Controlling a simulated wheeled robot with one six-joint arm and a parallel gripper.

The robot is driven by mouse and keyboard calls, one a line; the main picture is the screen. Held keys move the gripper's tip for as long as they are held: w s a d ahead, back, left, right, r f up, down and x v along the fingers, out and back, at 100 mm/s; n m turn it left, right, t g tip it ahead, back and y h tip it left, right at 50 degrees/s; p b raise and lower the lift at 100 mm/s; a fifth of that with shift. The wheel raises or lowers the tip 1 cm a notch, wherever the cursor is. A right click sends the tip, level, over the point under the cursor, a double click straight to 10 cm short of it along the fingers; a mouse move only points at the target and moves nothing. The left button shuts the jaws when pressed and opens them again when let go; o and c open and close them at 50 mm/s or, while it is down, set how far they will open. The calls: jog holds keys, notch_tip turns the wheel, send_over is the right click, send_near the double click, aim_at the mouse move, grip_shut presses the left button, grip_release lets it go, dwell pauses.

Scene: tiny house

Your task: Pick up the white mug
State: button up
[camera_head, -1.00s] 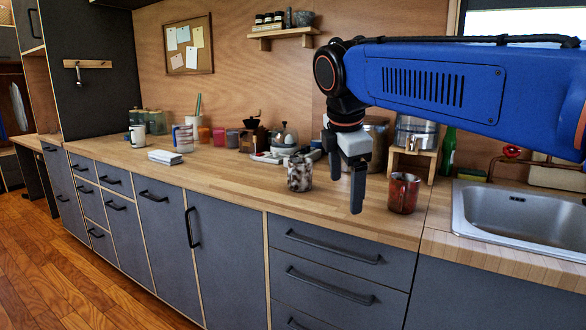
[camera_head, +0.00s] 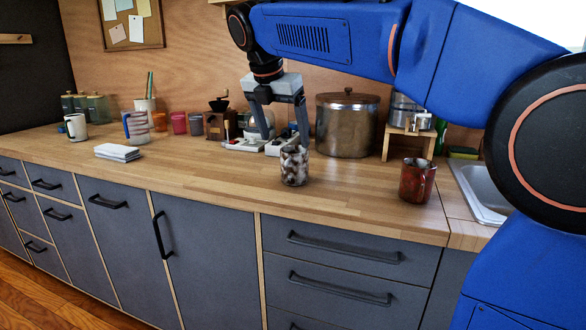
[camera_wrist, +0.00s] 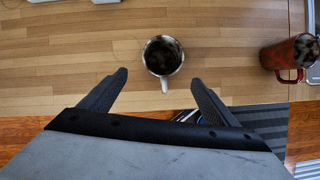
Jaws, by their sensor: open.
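A mottled white-and-dark mug (camera_head: 294,166) stands near the front edge. It also shows in the wrist view (camera_wrist: 163,55), with a dark inside and a pale handle toward me. My gripper (camera_head: 283,138) is open and empty, its fingers pointing down above and behind the mottled mug in the head view. In the wrist view my gripper (camera_wrist: 160,77) has its fingertips on either side of the mottled mug's handle end, apart from it.
A red mug (camera_head: 417,180) stands to the right, before the sink (camera_head: 478,190). A large metal pot (camera_head: 346,125) is behind. A striped mug (camera_head: 136,127) and white stack (camera_head: 117,152) lie left. The counter front between stack and mottled mug is clear.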

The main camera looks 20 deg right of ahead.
aim_at(294, 166)
jog(key=x, duration=0.7)
jog(key=shift+d+x, duration=0.15)
jog(key=shift+x, duration=1.15)
jog(key=shift+d+x, duration=0.15)
jog(key=shift+x, duration=1.2)
jog(key=shift+r, duration=0.15)
jog(key=c, duration=1.4)
